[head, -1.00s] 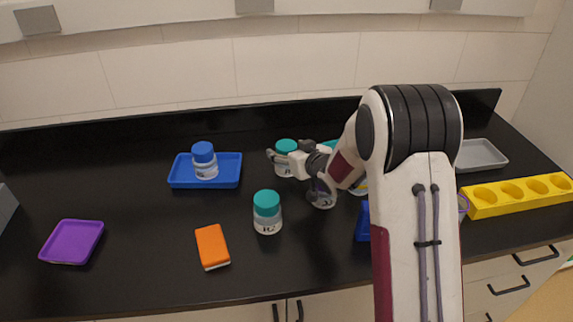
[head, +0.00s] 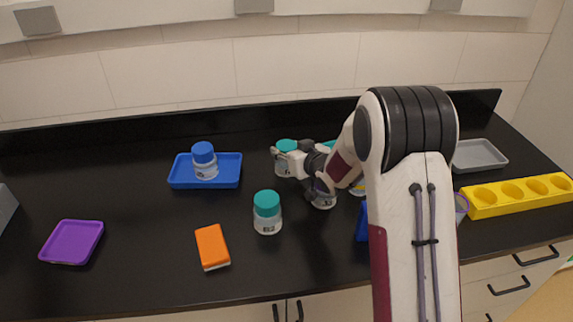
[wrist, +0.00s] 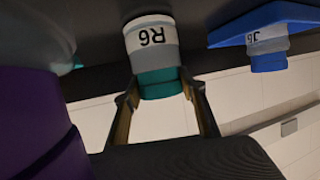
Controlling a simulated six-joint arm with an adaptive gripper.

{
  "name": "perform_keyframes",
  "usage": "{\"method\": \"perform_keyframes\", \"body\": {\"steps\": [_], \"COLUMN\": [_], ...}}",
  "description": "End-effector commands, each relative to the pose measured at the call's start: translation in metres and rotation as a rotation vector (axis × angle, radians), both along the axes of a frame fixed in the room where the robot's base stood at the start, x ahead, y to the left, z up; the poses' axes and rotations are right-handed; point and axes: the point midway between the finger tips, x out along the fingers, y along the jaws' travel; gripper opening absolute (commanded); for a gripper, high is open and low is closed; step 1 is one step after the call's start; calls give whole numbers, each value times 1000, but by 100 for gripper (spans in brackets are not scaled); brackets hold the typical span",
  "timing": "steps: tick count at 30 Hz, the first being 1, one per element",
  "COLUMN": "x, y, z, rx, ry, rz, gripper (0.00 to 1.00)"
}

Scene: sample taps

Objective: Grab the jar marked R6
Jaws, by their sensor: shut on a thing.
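The jar marked R6 (wrist: 150,38) has a teal lid and a white label, and shows upside down in the wrist view. My gripper (wrist: 160,88) has one finger on each side of its lid and is shut on it. In the head view the same jar (head: 283,165) stands at the back middle, right of the blue tray, with my gripper (head: 287,157) at its right side. Its label cannot be read there. It appears to stand on the counter.
A teal-lidded jar (head: 267,213) stands in front. A jar (head: 323,199) under my wrist is partly hidden; a large purple shape (wrist: 35,120) is close in the wrist view. A blue tray (head: 232,172) holds a blue-lidded jar (head: 205,160). An orange sponge (head: 212,246) lies in front.

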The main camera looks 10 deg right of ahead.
Motion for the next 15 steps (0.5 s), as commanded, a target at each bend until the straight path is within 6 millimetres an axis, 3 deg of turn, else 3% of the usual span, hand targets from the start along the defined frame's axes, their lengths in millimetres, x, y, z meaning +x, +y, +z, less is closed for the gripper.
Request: {"method": "perform_keyframes", "body": {"steps": [8,15], "x": [0,0], "y": [0,0], "z": [2,16], "rx": [0,0], "ry": [-1,-3], "rz": [0,1], "gripper": [5,5]}}
